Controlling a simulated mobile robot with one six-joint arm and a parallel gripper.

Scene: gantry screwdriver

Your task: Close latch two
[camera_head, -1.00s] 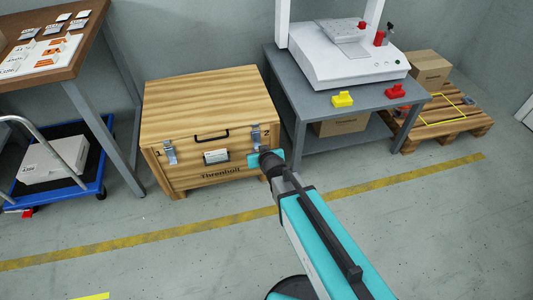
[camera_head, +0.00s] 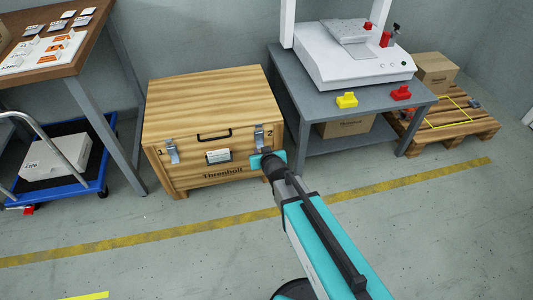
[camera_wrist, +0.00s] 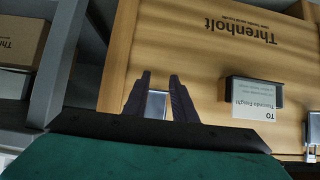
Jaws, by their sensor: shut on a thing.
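The wooden crate (camera_head: 210,100) stands on the floor with its lid down. Latch two (camera_head: 259,138) is a silver latch on the right of its front, beside the printed 2. Latch one (camera_head: 172,151) is on the left. My gripper (camera_head: 258,161) is at the lower part of latch two. In the wrist view the crate front appears upside down, and my dark fingers (camera_wrist: 158,98) are closed on the silver part of latch two (camera_wrist: 156,106). My gripper body hides the rest of that latch there, so its exact position is unclear.
A label holder (camera_head: 217,156) and a black handle (camera_head: 213,135) are between the latches. A grey workbench (camera_head: 305,98) stands close on the right. A wooden table (camera_head: 82,62) and blue cart (camera_head: 98,183) are on the left. The floor in front is clear.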

